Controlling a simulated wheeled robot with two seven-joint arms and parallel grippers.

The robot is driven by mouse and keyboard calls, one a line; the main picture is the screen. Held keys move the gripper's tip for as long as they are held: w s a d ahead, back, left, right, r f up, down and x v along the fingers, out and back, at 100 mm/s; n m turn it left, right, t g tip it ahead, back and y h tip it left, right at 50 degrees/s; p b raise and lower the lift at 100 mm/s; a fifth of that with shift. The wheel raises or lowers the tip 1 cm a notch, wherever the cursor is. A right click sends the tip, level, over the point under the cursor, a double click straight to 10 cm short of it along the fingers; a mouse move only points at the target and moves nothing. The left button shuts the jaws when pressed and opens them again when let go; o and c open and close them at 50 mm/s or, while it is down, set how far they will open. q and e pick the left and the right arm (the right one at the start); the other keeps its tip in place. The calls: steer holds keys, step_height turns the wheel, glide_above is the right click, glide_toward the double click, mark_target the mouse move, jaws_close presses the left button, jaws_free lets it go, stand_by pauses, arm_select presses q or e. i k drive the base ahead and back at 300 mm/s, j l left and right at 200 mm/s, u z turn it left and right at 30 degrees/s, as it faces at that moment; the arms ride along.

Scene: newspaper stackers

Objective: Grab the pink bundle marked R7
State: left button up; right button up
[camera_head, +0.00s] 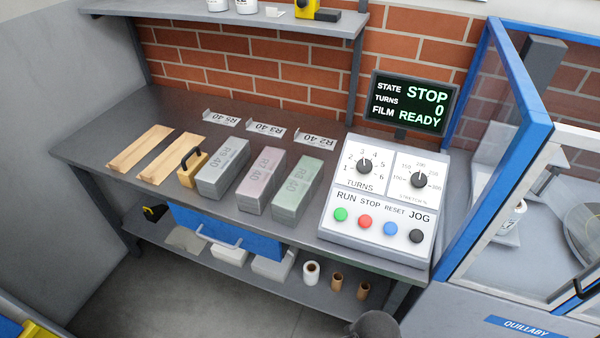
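A pink bundle (262,178) lies on the grey workbench, between a grey bundle (223,168) on its left and a green bundle (298,186) on its right. Gaps separate it from both. Its top is marked with an R and a number ending in 40; the digit after the R is too small to read surely. Neither of my grippers is in view. A dark rounded part (374,325) shows at the bottom edge; I cannot tell what it is.
A control box (375,236) stands right of the bundles, under a screen (412,103) reading STOP, 0 turns, film READY. Wooden boards (141,147) and a handled wooden block (187,172) lie left. Label cards (265,130) stand behind. A blue-framed glazed machine (511,150) is at right.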

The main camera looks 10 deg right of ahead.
mark_target(254, 192)
steer(key=k+j+z, duration=0.1)
steer(key=j+z, duration=0.2)
steer(key=z, duration=0.2)
steer(key=k+j+z, duration=0.1)
steer(key=j+z, duration=0.15)
steer(key=z, duration=0.2)
steer(key=k+j+z, duration=0.15)
steer(key=z, duration=0.35)
